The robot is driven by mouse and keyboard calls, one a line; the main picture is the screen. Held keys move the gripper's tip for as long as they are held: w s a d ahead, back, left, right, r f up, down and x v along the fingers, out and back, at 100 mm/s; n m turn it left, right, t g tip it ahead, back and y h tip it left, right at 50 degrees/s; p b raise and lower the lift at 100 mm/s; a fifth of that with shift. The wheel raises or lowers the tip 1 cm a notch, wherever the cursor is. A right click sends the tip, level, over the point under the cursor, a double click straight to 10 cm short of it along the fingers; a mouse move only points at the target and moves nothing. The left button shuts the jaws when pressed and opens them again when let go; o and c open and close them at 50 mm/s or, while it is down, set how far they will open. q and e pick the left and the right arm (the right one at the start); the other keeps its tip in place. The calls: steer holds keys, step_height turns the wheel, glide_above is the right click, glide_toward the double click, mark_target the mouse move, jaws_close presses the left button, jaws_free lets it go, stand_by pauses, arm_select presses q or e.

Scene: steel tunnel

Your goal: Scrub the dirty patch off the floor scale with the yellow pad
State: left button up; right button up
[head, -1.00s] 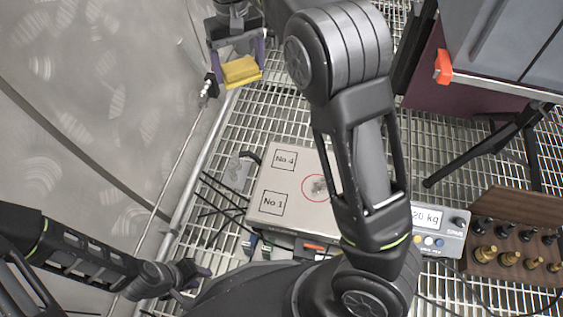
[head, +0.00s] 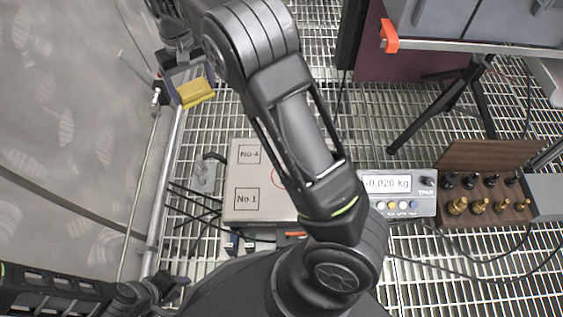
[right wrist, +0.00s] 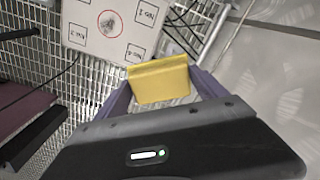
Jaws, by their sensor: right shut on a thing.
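The yellow pad (head: 196,93) is held between the fingers of my right gripper (head: 188,84), above the grating at upper left, apart from the scale. The pad also fills the jaws in the right wrist view (right wrist: 160,80). The floor scale (head: 240,209) has a pale plate with numbered squares. The dark dirty patch (right wrist: 108,24) lies inside a red circle on the plate in the right wrist view. In the head view my right arm hides the patch and most of the circle. The scale's display (head: 386,183) reads -0.020 kg. My left gripper (head: 172,290) is low at left, small and dark.
A wooden block with brass weights (head: 482,205) stands right of the display. A grey case on a stand with an orange corner (head: 390,36) is at upper right. Dark cables (head: 196,205) lie left of the scale. A curved wall (head: 60,130) bounds the left side.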

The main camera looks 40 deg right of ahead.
steer(key=s+d+f+m, duration=0.2)
steer(key=d+f, duration=0.2)
steer(key=f, duration=0.6)
steer(key=s+d+f+m, duration=0.15)
steer(key=d+f, duration=0.35)
steer(key=f, duration=0.5)
steer(key=s+d+f+m, duration=0.2)
steer(key=s+d+f, duration=0.2)
steer(key=f, duration=0.3)
steer(key=s+d+f+m+b, duration=0.1)
steer(key=s+d+f, duration=0.2)
steer(key=s+f, duration=0.4)
steer(key=shift+s+d+f+m, duration=0.2)
steer(key=shift+d+f+m, duration=0.2)
steer(key=shift+f, duration=0.15)
